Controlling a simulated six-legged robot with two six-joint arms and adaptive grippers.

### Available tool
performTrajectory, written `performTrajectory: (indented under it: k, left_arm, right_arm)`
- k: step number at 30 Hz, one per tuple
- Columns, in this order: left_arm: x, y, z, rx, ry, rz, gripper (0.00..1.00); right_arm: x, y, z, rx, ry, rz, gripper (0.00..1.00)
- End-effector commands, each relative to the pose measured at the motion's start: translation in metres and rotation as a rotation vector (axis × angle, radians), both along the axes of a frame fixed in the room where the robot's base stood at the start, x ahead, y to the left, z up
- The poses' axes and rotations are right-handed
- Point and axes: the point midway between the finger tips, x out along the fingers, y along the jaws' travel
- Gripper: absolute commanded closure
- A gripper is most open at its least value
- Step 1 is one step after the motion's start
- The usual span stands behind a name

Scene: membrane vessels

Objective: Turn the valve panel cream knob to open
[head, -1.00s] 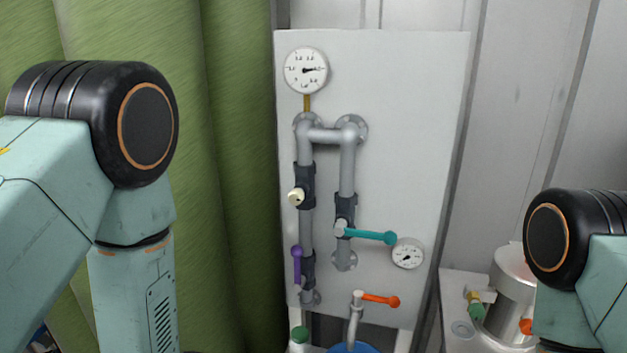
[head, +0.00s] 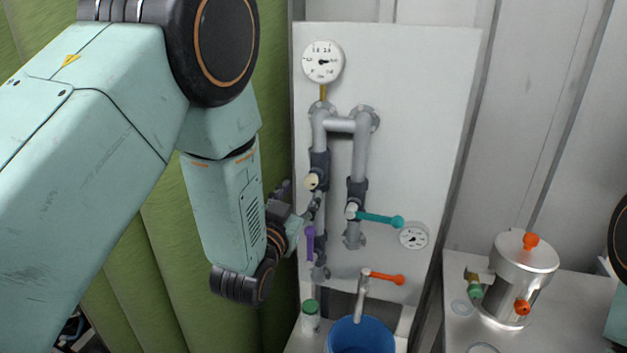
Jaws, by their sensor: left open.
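The valve panel (head: 430,110) is a pale upright board with grey pipes. The cream knob (head: 312,182) is a small round knob on a dark valve body on the left pipe. My left gripper (head: 311,205) is at the panel's left edge, just below and left of the cream knob, partly hidden by its own wrist. It is open, with its dark fingers near the left pipe; I cannot tell whether they touch anything. My right gripper is out of view; only part of my right arm shows at the right edge.
A purple lever (head: 310,243) hangs just below the gripper. A teal lever (head: 380,219) and an orange lever (head: 385,279) stick out to the right. A blue bucket (head: 360,335) stands below. A metal vessel (head: 523,275) stands on the right. Green curtain (head: 170,240) lies left.

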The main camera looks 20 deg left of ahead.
Motion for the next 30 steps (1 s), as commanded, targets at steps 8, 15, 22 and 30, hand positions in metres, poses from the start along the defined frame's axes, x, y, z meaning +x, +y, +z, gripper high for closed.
performTrajectory:
  k: [8,15,22,30]
  left_arm:
    - [0.04,-0.001,0.001,-0.001,0.0,0.001,0.5]
    - [0.063,-0.003,0.001,-0.001,0.001,-0.001,0.5]
    - [0.067,-0.004,0.0,0.0,0.004,-0.003,0.5]
    - [0.067,-0.004,0.0,0.0,0.004,-0.003,0.6]
  right_arm:
    - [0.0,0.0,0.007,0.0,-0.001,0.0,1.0]
    - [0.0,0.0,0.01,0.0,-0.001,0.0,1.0]
    - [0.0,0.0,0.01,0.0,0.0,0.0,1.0]
    - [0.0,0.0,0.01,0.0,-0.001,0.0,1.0]
